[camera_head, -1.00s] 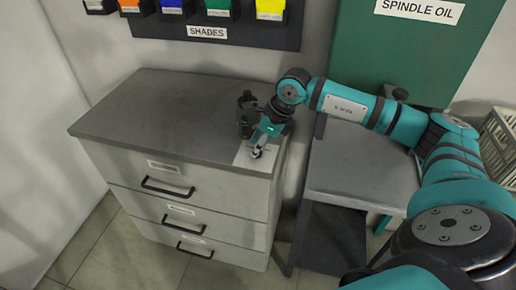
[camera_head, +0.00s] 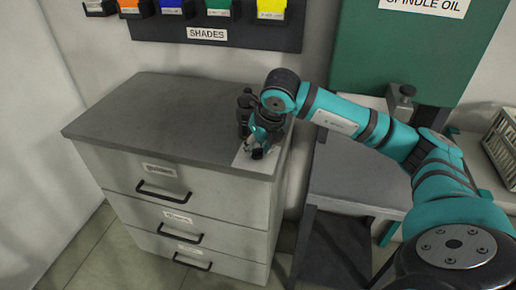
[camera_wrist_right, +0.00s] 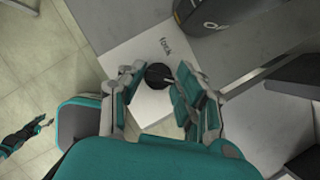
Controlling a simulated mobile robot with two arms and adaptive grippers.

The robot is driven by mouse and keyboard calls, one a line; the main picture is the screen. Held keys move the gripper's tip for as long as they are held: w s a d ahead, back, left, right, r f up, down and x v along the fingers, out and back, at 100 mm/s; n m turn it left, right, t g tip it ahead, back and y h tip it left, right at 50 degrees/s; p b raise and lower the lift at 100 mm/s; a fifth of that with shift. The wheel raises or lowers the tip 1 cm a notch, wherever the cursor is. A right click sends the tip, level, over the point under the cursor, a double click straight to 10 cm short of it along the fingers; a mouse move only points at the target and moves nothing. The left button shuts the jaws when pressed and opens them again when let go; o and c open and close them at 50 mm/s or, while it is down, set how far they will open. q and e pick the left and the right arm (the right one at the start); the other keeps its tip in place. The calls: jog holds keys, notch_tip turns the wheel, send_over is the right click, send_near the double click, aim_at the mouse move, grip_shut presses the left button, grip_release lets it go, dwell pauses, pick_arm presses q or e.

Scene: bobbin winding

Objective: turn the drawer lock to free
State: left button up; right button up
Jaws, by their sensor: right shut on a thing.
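A grey cabinet with drawers (camera_head: 120,165) stands left of centre in the head view. A white plate (camera_head: 240,158) is at its front right corner; it also shows in the right wrist view (camera_wrist_right: 120,60), with the word "lock" printed on it. The dark round lock knob (camera_wrist_right: 158,75) is on this plate. My right gripper (camera_wrist_right: 160,84) is shut on the knob, one finger on each side; in the head view it is over the plate (camera_head: 259,150) and hides most of the knob. My left gripper (camera_wrist_right: 42,124) appears small and low at the left of the right wrist view, its jaws unclear.
A black object (camera_head: 243,108) stands on the cabinet top just behind my right gripper. A grey table (camera_head: 350,180) is to the right, with a narrow gap between. The rest of the cabinet top is bare. Coloured bins (camera_head: 220,8) hang on the wall.

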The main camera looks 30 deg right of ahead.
jog(key=shift+r+m, duration=0.1)
jog(key=shift+m, duration=0.2)
jog(key=o, duration=1.1)
jog(key=shift+o, duration=0.2)
jog(key=v, duration=1.2)
jog(key=shift+a, duration=0.1)
